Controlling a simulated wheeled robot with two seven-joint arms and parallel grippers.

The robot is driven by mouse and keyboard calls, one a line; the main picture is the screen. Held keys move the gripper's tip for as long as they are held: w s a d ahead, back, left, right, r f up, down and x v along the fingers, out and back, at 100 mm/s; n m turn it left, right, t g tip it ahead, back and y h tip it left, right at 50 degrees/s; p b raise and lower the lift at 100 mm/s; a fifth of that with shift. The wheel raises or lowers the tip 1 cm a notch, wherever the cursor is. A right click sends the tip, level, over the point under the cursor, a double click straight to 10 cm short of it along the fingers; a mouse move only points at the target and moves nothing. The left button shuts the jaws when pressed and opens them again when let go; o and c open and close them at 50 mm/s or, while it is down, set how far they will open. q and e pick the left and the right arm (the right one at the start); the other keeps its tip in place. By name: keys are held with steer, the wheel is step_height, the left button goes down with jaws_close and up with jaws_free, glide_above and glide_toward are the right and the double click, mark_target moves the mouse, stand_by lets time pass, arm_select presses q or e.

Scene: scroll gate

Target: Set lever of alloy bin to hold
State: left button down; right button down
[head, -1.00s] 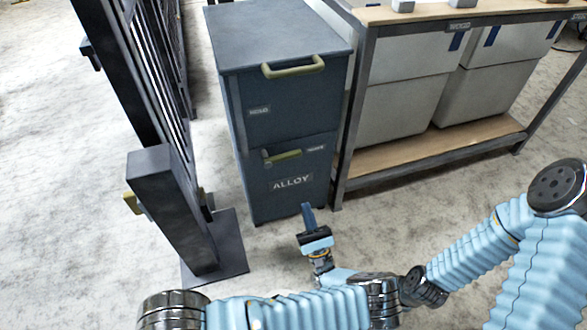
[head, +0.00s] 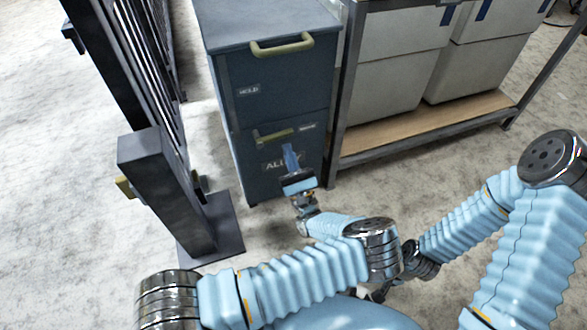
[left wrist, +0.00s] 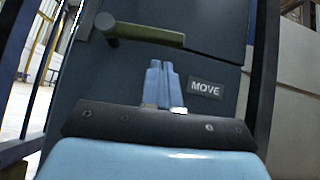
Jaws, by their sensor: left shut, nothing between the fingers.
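The alloy bin (head: 268,90) is a dark blue-grey cabinet standing in the middle of the head view. Its lever (head: 273,136) is an olive bar on the front, lying nearly level and pointing right toward a small plate. In the left wrist view the lever (left wrist: 148,35) runs right from a round pivot at its left end, and the plate reads MOVE (left wrist: 205,89). A HOLD plate (head: 248,90) sits higher on the front. My left gripper (head: 290,155) is shut and empty, in front of the ALLOY label and below the lever, apart from it.
A dark gate post (head: 165,190) on a flat base stands left of the bin, with a barred gate behind it. A metal-framed shelf (head: 430,125) with pale boxes stands close on the right. An olive handle (head: 282,47) juts from the bin's top front edge. Floor is clear in front.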

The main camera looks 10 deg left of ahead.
arm_select(q)
step_height(320, 180, up, 2)
steer(key=shift+a+r, duration=0.1)
steer(key=shift+n+g+y, duration=0.3)
steer(key=shift+n+y, duration=0.1)
steer(key=shift+n, duration=0.1)
steer(key=n+g+y, duration=0.1)
steer(key=n+g, duration=0.1)
steer(key=r+n+g+y, duration=0.1)
steer(key=n+g+y, duration=0.1)
steer(key=n, duration=0.1)
step_height(320, 180, up, 9)
steer(key=n+g+h+p, duration=0.3)
steer(key=n+g+p, duration=0.3)
steer(key=n+g, duration=0.95)
glide_above(284, 136)
steer(key=s+a, duration=0.1)
steer(key=s, duration=0.1)
steer(key=n+t, duration=0.3)
steer(key=shift+s+a+n+g+h+p, duration=0.25)
steer(key=shift+s+a+h+p, duration=0.05)
steer(key=shift+s+a+p, duration=0.1)
